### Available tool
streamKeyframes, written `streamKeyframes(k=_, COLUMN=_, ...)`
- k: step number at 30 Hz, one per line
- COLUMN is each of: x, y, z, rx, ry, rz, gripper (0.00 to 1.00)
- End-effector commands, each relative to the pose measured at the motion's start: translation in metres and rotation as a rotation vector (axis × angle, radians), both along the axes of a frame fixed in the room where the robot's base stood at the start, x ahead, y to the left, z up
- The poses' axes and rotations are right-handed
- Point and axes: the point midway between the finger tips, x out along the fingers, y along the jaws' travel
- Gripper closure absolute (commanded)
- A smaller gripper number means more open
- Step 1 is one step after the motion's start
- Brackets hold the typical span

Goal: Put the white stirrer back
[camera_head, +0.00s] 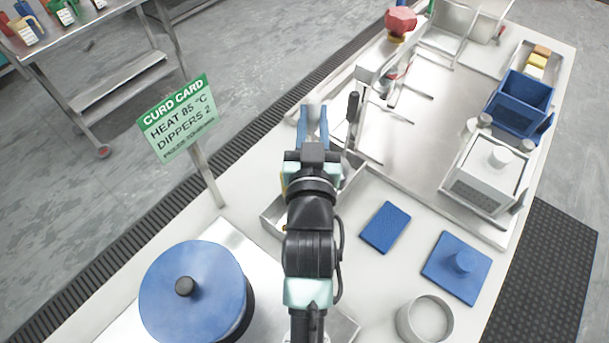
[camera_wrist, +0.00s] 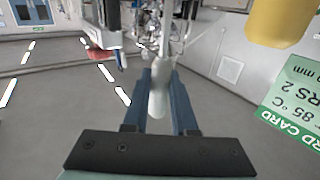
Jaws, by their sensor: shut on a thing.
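My gripper (camera_head: 313,118) is shut on the white stirrer (camera_wrist: 158,96), and its blue fingers lie on either side of it. In the wrist view, my gripper (camera_wrist: 162,88) has the stirrer's pale rounded part between the fingers. In the head view only a small pale bit of the stirrer (camera_head: 314,104) shows between the fingertips; the rest is hidden. The gripper is over the table's left side, left of a black-handled tool (camera_head: 353,105). A metal tray (camera_head: 272,212) lies partly under my arm, which hides most of its inside.
A sign (camera_head: 178,117) on a post stands at the left edge. A blue-lidded pot (camera_head: 193,292) is at front left. A blue pad (camera_head: 386,227), a blue knobbed plate (camera_head: 456,268) and a white cup (camera_head: 425,319) are at front right. A white box (camera_head: 487,175) and blue bin (camera_head: 521,103) are farther right.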

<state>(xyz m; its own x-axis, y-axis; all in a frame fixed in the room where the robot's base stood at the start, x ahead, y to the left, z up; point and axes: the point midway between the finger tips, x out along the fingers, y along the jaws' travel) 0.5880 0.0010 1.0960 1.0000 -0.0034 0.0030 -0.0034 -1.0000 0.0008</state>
Motion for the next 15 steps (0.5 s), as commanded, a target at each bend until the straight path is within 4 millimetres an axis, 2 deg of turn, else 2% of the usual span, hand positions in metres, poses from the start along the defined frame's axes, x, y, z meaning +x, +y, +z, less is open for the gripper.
streamKeyframes(k=1, x=-0.001, y=0.000, z=-0.013, rx=0.000, ry=0.007, rz=0.001, gripper=1.00)
streamKeyframes(k=4, x=0.000, y=0.000, z=-0.031, rx=0.000, ry=0.006, rz=0.000, gripper=1.00)
streamKeyframes(k=11, x=0.000, y=0.000, z=-0.056, rx=0.000, ry=0.003, rz=0.001, gripper=1.00)
streamKeyframes(k=15, x=0.000, y=-0.001, z=-0.077, rx=0.000, ry=0.004, rz=-0.001, gripper=1.00)
